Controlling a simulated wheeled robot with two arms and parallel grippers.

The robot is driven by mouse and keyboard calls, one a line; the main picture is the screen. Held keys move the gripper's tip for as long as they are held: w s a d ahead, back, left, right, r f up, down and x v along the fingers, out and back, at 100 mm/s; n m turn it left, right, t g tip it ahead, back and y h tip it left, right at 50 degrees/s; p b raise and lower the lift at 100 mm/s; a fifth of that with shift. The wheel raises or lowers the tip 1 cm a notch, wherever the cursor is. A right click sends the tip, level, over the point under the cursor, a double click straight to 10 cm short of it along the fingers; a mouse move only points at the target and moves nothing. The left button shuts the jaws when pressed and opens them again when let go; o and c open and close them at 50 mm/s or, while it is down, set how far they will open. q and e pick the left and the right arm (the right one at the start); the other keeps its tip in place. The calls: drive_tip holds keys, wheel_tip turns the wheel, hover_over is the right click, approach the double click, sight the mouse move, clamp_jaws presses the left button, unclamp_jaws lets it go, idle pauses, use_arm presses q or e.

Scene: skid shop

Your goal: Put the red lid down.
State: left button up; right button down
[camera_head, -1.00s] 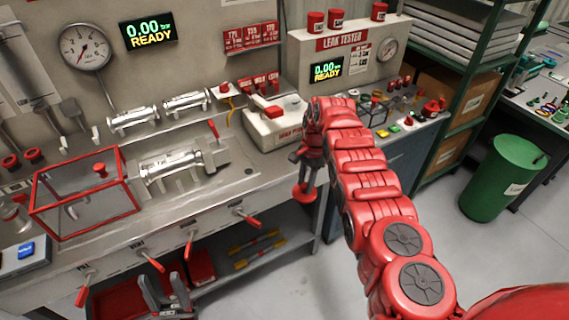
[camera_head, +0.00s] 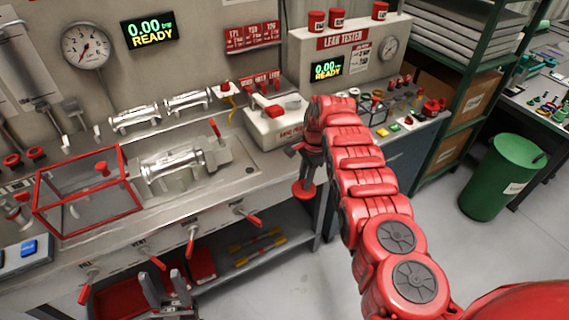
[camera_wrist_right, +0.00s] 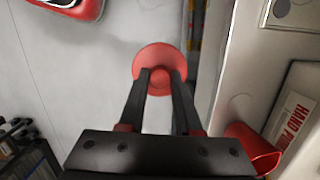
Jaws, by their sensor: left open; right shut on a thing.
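The red lid (camera_head: 304,190) is a round disc with a small knob on top. My right gripper (camera_head: 308,172) is shut on it and holds it beside the right end of the bench (camera_head: 262,178). In the right wrist view the red lid (camera_wrist_right: 160,58) lies between the fingertips of the right gripper (camera_wrist_right: 160,76), with grey floor behind it. My left gripper (camera_head: 163,282) is open and empty, low in front of the bench.
A clear box with a red frame (camera_head: 90,190) and a clamped metal cylinder (camera_head: 172,168) stand on the bench. A white press-like device (camera_head: 277,122) stands at its right end. Red-handled levers line the front. A green bin (camera_head: 503,176) stands on the floor at right.

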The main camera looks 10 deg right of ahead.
drive_tip(key=shift+w+r+m, duration=0.15)
drive_tip(key=shift+r+m, duration=0.05)
drive_tip(key=shift+m, duration=0.5)
drive_tip(key=shift+w+a, duration=0.1)
drive_tip(key=shift+w, duration=0.1)
drive_tip(key=shift+m, duration=0.5)
drive_tip(key=shift+w+m+t+p, duration=0.3)
drive_tip(key=shift+m+p, duration=0.15)
drive_tip(key=shift+m, duration=0.25)
drive_tip(key=shift+a+r, duration=0.1)
